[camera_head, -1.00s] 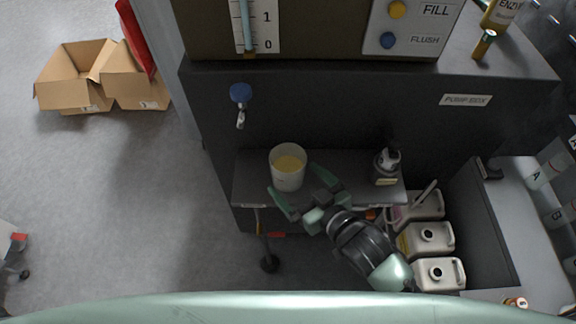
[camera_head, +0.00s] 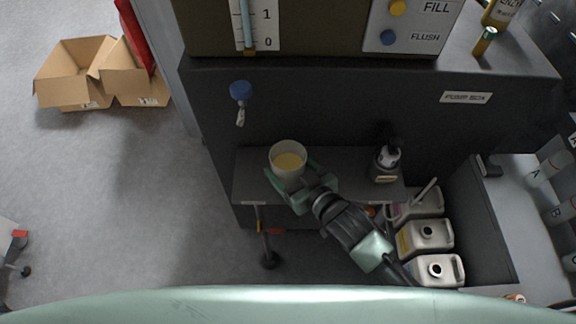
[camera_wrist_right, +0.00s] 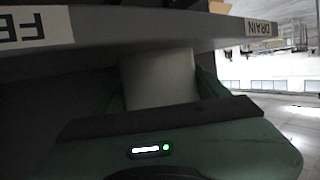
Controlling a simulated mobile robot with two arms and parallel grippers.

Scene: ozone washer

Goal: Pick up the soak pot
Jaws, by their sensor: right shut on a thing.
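The soak pot (camera_head: 288,158) is a white cup with yellow liquid inside, upright at the front of the grey shelf (camera_head: 345,165). My right gripper (camera_head: 288,180) reaches it from the front right, with its green fingers shut on the pot's sides. Whether the pot's base touches the shelf is hidden. My left gripper is not in view.
A blue-handled tap (camera_head: 240,92) is on the panel above left. Several pale jugs (camera_head: 426,236) sit below right. Cardboard boxes (camera_head: 75,75) lie on the open floor at left.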

